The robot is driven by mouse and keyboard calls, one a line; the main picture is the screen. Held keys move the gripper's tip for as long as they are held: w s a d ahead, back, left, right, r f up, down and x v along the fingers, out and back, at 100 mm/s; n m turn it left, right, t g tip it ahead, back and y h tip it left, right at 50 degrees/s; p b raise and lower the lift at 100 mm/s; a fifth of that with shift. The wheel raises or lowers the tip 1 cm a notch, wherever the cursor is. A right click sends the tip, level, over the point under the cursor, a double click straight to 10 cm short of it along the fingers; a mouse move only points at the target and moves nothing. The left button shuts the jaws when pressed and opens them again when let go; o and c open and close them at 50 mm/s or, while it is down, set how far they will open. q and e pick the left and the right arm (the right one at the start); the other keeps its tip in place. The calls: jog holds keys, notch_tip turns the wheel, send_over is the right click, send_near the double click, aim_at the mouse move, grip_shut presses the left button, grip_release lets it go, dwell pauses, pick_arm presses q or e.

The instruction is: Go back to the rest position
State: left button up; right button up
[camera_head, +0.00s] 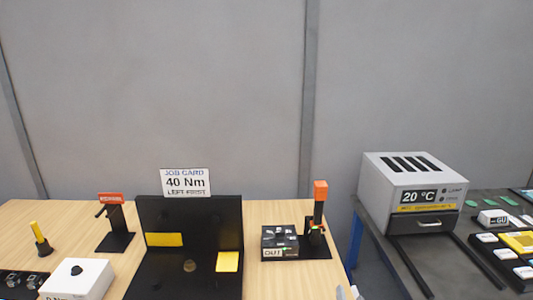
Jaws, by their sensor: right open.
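Only the pale tips of my right gripper (348,293) show, at the bottom edge of the head view near the right end of the wooden table (200,279). The gripper is open, and I see nothing between the tips. The rest of that gripper is cut off by the frame. My left gripper is not in view.
A black stand with yellow patches (190,215) bears a job card (186,182) reading "40 Nm LEFT FIRST". A red-topped holder (110,198), a white box (76,279), an "OUT" box (280,242) and an orange-topped post (320,191) stand around it. A grey oven (415,175) reads 20 °C.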

jog(key=s+f+m+g+y, duration=0.1)
jog(key=s+f+m+g, duration=0.3)
jog(key=s+m, duration=0.55)
jog(key=s+d+f+m+g, duration=0.1)
jog(key=s+f+m+g, duration=0.3)
jog(key=s+m, duration=0.55)
jog(key=s+f+m+g+y, duration=0.1)
jog(key=s+f+m+g, duration=0.3)
jog(key=s+m, duration=0.6)
notch_tip(320, 180, down, 28)
jog(key=s+n+g, duration=0.2)
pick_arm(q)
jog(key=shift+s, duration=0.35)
pick_arm(e)
jog(key=s+d+f, duration=0.2)
jog(key=s+f, duration=0.7)
jog(key=f, duration=0.1)
jog(key=s+d+f+g, duration=0.1)
jog(key=s+f, duration=0.9)
jog(key=f, duration=0.1)
jog(key=shift+s+d+f+n+h, duration=0.25)
jog(key=shift+d+n+h, duration=0.05)
jog(key=shift+d, duration=0.05)
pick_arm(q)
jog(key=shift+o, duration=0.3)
